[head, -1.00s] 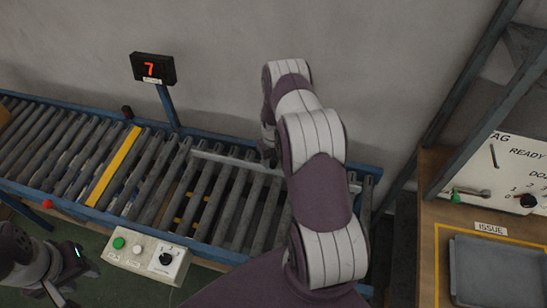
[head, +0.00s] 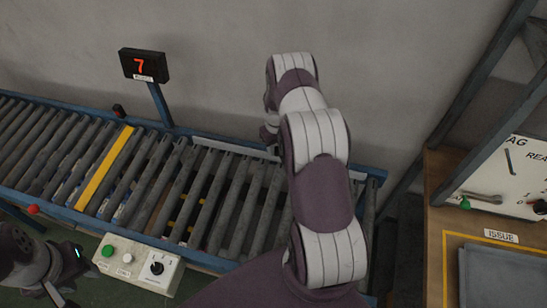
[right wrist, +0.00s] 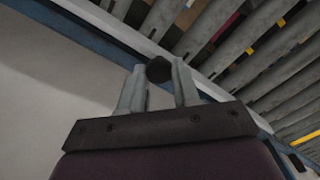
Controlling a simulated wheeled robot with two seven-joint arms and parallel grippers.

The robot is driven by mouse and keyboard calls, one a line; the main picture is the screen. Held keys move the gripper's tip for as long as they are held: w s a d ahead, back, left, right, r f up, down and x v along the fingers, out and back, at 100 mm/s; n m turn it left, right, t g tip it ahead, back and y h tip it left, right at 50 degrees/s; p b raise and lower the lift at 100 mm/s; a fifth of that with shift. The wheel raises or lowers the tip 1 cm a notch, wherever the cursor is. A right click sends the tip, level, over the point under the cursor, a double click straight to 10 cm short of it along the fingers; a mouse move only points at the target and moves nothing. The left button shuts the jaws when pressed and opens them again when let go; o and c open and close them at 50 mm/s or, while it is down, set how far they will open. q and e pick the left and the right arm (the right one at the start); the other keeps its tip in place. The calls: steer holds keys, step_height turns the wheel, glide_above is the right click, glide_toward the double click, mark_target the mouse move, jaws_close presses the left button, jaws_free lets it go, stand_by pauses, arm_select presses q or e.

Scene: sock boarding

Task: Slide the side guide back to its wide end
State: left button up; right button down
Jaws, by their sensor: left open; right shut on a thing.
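The side guide (head: 222,146) is a pale grey rail at the far edge of the conveyor, lying close along the blue back frame. My arm hides part of its right half. In the right wrist view the guide (right wrist: 118,28) runs diagonally beside the frame. My right gripper (right wrist: 158,78) is shut on the guide's dark round knob (right wrist: 158,68), one finger on each side. In the head view, this gripper is mostly hidden behind my forearm. My left gripper (head: 66,297) is open and empty at the lower left, apart from the conveyor.
A control box (head: 137,262) with a green button and dial stands at the near conveyor edge. A display (head: 147,65) reading 7 stands behind. A yellow strip (head: 104,168) crosses the rollers. A bench with a grey tray (head: 500,275) is at right.

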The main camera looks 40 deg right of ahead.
steer(key=shift+w+d+f, duration=0.15)
steer(key=shift+w+d, duration=0.3)
steer(key=shift+d, duration=0.2)
arm_select(q)
steer(key=shift+w+d+f, duration=0.15)
steer(key=shift+d+f, duration=0.05)
steer(key=shift+f, duration=0.25)
arm_select(e)
steer(key=shift+w+r, duration=0.15)
steer(key=shift+r, duration=0.25)
steer(key=c, duration=0.9)
jaws_free()
steer(key=shift+d, duration=0.1)
steer(key=shift+o, duration=0.5)
arm_select(q)
steer(key=shift+d, duration=0.15)
arm_select(e)
steer(key=shift+s+f, duration=0.1)
steer(key=shift+s, duration=0.1)
